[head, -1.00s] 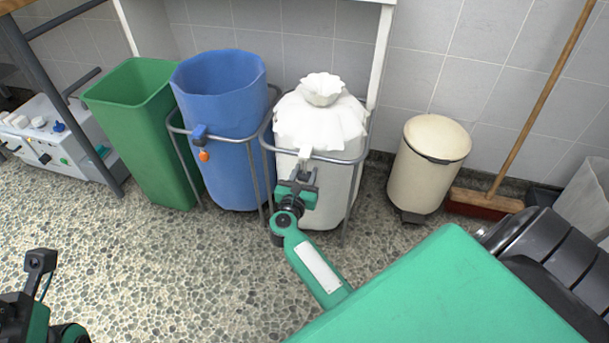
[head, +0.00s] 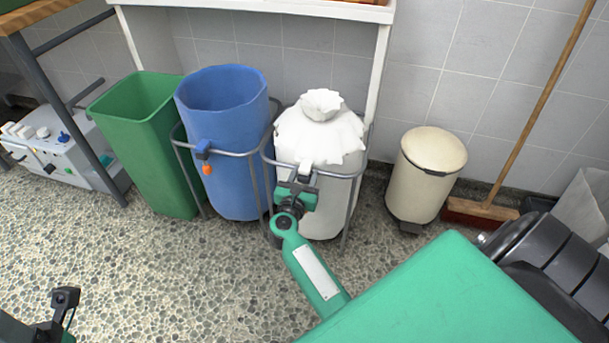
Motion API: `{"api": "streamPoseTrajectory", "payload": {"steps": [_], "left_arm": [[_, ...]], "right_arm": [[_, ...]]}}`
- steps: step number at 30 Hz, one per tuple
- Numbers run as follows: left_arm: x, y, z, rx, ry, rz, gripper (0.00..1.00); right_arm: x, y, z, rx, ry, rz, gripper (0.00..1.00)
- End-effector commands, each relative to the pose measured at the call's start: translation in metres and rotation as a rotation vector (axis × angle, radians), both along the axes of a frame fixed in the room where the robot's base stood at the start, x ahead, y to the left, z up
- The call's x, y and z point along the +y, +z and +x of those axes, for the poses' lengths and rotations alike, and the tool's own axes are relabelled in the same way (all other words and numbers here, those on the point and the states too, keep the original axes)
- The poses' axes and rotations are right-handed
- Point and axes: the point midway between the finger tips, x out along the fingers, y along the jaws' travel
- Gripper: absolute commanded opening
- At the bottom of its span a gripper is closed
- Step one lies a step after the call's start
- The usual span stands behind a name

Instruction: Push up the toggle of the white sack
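The white sack (head: 320,140) has a gathered, tied top and hangs in a grey tube ring stand (head: 348,176), right of the blue sack. A small white fitting (head: 305,167) sits on the ring at the front of the white sack; its toggle cannot be made out behind my gripper. My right gripper (head: 303,178) is right at that fitting, in front of the sack, its dark fingers looking apart. Whether they touch the toggle I cannot tell. My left gripper (head: 65,298) shows only partly at the lower left, away from the sacks; its opening is unclear.
A blue sack (head: 228,130) with a blue clip and orange toggle (head: 207,169) hangs to the left, beside a green bin (head: 150,140). A cream pedal bin (head: 425,175) and a broom (head: 483,212) stand right. Pebbled floor at front left is clear.

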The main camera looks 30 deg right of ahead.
Motion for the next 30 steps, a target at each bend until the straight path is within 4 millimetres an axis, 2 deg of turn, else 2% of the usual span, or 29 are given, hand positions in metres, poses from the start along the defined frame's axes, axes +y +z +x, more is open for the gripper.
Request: {"api": "streamPoseTrajectory", "payload": {"steps": [1,2,14,19,30], "left_arm": [[0.0,0.001,0.0,-0.001,0.0,0.001,0.61],[0.0,0.001,0.0,-0.002,0.0,0.0,0.61],[0.001,0.008,-0.003,-0.02,-0.001,-0.002,0.61],[0.001,0.01,-0.003,-0.019,-0.002,-0.004,0.61],[-0.001,-0.001,0.002,0.036,-0.001,0.003,0.61]], "right_arm": [[0.0,0.0,0.0,0.0,0.0,0.0,0.52],[0.0,0.0,0.0,0.0,0.0,0.0,0.58],[0.005,0.0,-0.004,0.001,0.0,0.002,0.58],[0.02,0.0,-0.018,0.003,-0.001,0.002,0.58],[0.053,0.0,-0.046,0.001,0.0,0.002,0.58]]}}
